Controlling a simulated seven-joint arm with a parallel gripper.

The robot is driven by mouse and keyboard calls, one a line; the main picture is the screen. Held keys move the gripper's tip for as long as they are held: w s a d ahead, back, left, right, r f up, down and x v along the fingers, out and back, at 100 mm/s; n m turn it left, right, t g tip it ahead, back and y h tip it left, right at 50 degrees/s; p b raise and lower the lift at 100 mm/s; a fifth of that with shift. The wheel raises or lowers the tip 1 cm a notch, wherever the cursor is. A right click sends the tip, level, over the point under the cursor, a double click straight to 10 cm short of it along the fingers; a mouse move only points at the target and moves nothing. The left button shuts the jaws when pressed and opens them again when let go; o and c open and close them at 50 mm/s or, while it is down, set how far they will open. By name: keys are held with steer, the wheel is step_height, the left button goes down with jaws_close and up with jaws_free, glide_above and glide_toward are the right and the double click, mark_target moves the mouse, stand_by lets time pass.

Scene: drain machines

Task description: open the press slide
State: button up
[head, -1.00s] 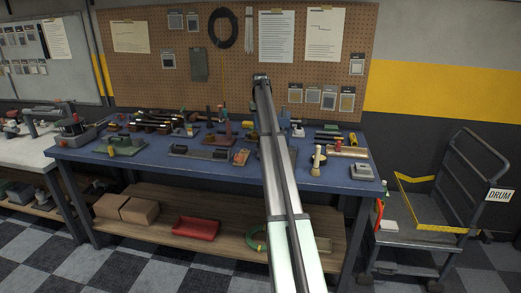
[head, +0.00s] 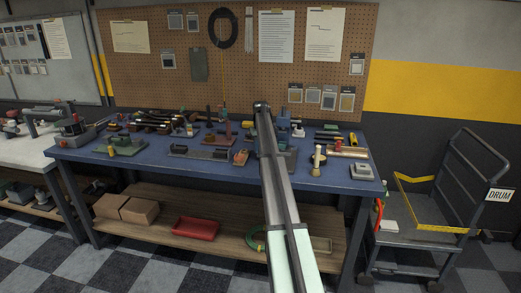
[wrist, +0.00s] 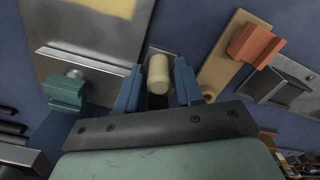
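My gripper (wrist: 159,67) shows in the wrist view with two blue fingers apart. A cream cylindrical knob (wrist: 158,76) stands between them, with a narrow gap visible on each side, so the fingers look open around it. The knob sits by a grey metal plate (wrist: 110,38), which carries a pale block at the top. I cannot tell for sure which part is the press slide. In the head view my arm reaches over the blue bench (head: 215,170) and hides the gripper and the knob.
In the wrist view a teal knob (wrist: 65,90) is left of the gripper, and a tan board with an orange block (wrist: 256,45) is right. Small fixtures crowd the bench. A brush (head: 317,160) stands right of my arm. A cart (head: 415,235) is farther right.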

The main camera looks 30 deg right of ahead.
steer(key=shift+f, duration=0.35)
jaws_close()
stand_by(0.4)
